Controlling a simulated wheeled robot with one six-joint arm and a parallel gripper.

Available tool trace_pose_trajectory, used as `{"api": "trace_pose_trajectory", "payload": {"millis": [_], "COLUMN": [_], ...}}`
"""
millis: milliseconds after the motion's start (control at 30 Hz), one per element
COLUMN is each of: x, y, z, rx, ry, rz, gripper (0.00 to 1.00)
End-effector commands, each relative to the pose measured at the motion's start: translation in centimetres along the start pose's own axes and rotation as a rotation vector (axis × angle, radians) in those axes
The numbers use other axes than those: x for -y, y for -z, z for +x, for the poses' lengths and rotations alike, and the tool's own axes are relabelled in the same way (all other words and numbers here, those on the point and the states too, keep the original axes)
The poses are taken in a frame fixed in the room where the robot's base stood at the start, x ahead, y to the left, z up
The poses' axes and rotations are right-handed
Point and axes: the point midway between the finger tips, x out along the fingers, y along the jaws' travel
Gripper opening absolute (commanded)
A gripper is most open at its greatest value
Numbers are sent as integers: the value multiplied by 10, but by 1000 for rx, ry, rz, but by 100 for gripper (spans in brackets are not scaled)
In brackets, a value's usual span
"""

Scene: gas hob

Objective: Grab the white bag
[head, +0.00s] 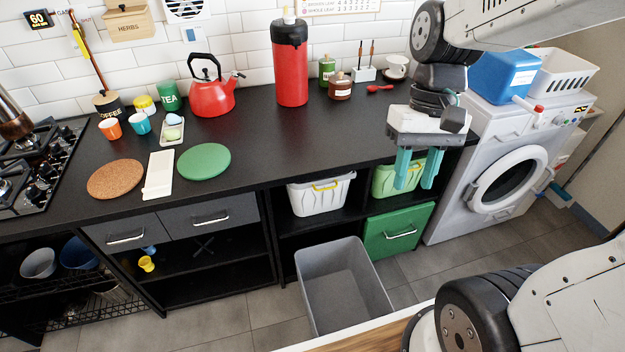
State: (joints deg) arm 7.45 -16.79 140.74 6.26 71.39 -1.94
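I cannot make out a clear white bag in the head view. A flat, narrow white piece (159,174) lies on the black counter (260,150) between the cork mat and the green mat; I cannot tell whether it is a bag. My gripper (412,186) hangs with its teal fingers pointing down, in front of the counter's right part in the picture. Its fingers are apart, with nothing visible held between them. It is well to the right of the white piece.
A red kettle (212,97) and a tall red flask (290,65) stand toward the back of the counter. A cork mat (115,179) and a green mat (204,161) flank the white piece. A grey bin (335,290) stands on the floor. The middle of the counter is clear.

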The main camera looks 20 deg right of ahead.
Motion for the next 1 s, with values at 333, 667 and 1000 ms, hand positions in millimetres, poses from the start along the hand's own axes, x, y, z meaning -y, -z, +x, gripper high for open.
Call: {"api": "trace_pose_trajectory", "payload": {"millis": [333,667,1000], "x": [8,12,4], "y": [88,180,276], "z": [52,128,235], "rx": [297,439,329], "ry": [289,683,1164], "rz": [79,108,129], "gripper": [35,35,35]}}
